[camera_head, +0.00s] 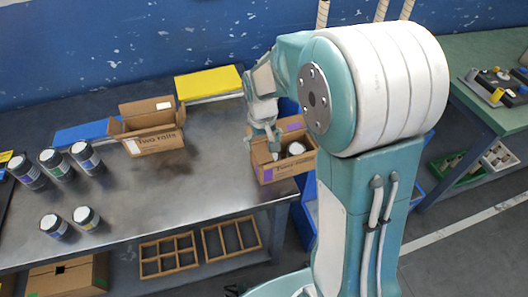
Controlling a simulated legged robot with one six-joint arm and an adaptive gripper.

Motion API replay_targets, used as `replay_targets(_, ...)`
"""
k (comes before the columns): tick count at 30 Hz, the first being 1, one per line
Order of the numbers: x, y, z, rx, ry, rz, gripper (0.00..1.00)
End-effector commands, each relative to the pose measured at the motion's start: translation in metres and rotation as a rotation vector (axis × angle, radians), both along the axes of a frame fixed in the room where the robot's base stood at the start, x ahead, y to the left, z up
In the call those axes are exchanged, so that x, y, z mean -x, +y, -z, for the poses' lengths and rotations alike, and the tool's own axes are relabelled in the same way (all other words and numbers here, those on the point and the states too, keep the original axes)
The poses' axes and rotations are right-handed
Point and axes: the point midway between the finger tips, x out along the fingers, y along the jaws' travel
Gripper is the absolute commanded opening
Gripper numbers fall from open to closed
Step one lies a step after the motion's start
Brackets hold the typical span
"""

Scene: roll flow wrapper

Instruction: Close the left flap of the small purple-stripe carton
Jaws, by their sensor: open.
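The small purple-stripe carton (286,169) stands near the right end of the metal table, partly hidden behind my arm. It is open at the top, with a purple patch on its far side, and a white-topped round item (296,148) shows inside. My gripper (274,150) points down at the carton's left side, over or just inside its left edge. I cannot tell if it touches the carton. The fingers are small in view; the jaws look apart and hold nothing visible. The left flap is not clearly visible behind the gripper.
Another open carton (158,142) with raised flaps stands left of my gripper. Several dark cans (56,164) stand at the left. The table's front middle is clear. Wooden divided trays (168,256) sit below.

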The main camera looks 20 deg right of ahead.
Motion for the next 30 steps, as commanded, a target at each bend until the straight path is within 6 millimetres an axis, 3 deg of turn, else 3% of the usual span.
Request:
replay_targets(7, 0.0, -0.001, 0.035, 0.0, 0.002, 0.0, 1.0)
replay_targets(18, 0.0, -0.001, 0.042, 0.0, 0.0, 0.0, 1.0)
replay_targets(21, 0.0, -0.001, 0.042, 0.0, 0.0, -0.001, 0.55)
replay_targets(24, 0.0, -0.001, 0.041, 0.0, 0.0, -0.001, 0.19)
replay_targets(30, 0.0, -0.001, 0.042, -0.004, 0.001, 0.0, 0.18)
